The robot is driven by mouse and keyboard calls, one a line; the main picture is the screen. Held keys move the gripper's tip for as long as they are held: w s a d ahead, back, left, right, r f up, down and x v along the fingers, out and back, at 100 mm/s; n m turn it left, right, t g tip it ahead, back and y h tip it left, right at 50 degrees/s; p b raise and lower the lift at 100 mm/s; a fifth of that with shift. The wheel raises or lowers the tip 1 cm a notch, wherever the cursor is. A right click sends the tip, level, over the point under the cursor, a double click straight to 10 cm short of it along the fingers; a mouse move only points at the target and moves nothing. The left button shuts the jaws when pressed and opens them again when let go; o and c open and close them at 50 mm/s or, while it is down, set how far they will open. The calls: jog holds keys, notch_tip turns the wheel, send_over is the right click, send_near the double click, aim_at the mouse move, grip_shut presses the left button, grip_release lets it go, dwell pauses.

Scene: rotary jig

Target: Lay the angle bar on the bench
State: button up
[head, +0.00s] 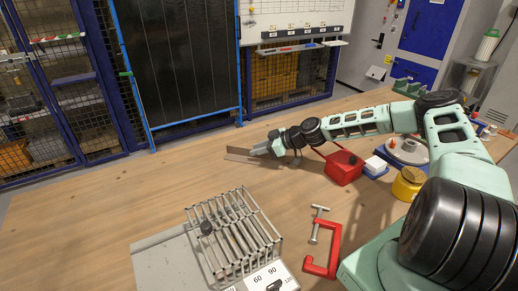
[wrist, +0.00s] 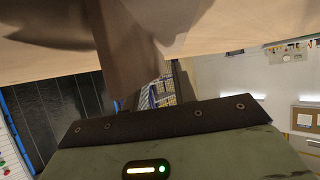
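A thin grey-brown bar, which looks like the angle bar (head: 238,160), shows at the left tip of my gripper (head: 261,150) in the head view, low over or on the bench (head: 110,205). I cannot tell whether it touches the wood. In the wrist view a brownish, angled shape, likely the same bar (wrist: 132,62), runs up from the gripper body against the bench top. A dark shadow lies beside it. The fingertips are too small in the head view and hidden in the wrist view, so their opening and any grip are unclear.
A wire rack jig (head: 235,232) stands at the front. A red clamp (head: 324,255) lies to its right. The bench's left side is clear.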

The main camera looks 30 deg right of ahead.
jog(key=shift+b+v, duration=1.1)
jog(key=shift+v, duration=2.65)
